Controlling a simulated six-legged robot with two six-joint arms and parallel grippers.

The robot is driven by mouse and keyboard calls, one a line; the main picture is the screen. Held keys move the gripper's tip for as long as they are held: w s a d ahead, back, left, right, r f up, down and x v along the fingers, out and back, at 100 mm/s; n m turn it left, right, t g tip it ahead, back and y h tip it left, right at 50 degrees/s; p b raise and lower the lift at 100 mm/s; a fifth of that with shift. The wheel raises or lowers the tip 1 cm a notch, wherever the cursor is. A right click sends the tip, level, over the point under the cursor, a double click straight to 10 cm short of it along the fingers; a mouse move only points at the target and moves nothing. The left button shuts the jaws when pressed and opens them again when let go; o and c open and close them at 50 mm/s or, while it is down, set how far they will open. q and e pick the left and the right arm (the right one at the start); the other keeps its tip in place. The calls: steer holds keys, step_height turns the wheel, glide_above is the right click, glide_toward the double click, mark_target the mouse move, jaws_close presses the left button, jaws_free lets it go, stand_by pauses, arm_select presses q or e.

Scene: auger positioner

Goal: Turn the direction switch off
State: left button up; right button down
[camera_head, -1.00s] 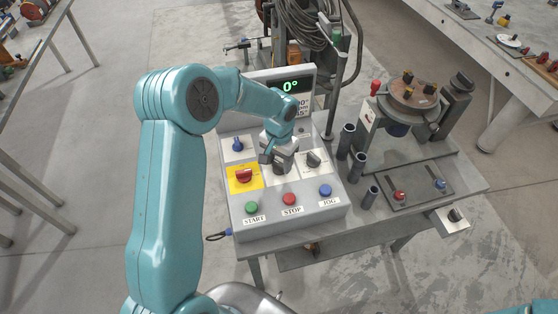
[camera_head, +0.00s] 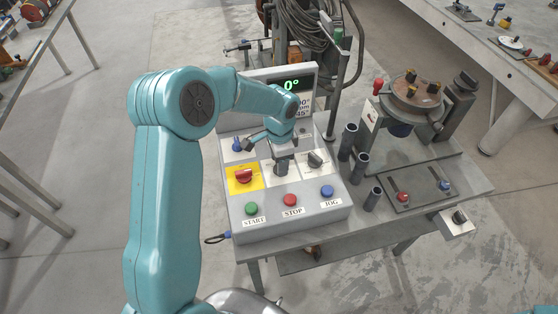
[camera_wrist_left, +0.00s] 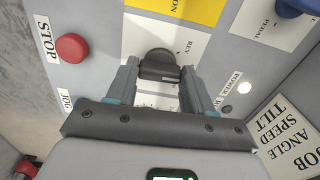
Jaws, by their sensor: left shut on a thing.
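The direction switch is a dark knob (camera_wrist_left: 158,66) on a white plate, with a REV label beside it in the left wrist view. My left gripper (camera_wrist_left: 160,82) is shut on this knob, one finger on each side. The rest of the knob's label is covered by the gripper. My right gripper is out of view.
A red switch (camera_head: 244,176) on a yellow plate sits left of the gripper, and another dark knob (camera_head: 315,159) sits close on its right. START (camera_head: 251,208), STOP (camera_head: 290,200) and JOG (camera_head: 327,191) buttons lie in front. Dark tubes (camera_head: 347,141) stand right of the box.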

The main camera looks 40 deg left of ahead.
arm_select(q)
steer(key=shift+w+d+m, duration=0.1)
steer(key=shift+m, duration=0.2)
steer(key=o, duration=0.9)
steer(key=shift+o, duration=0.7)
steer(key=shift+w+f, duration=0.1)
steer(key=shift+w, duration=0.05)
steer(key=shift+r, duration=0.45)
step_height(320, 180, up, 16)
steer(key=b, duration=0.1)
steer(key=shift+f, duration=0.25)
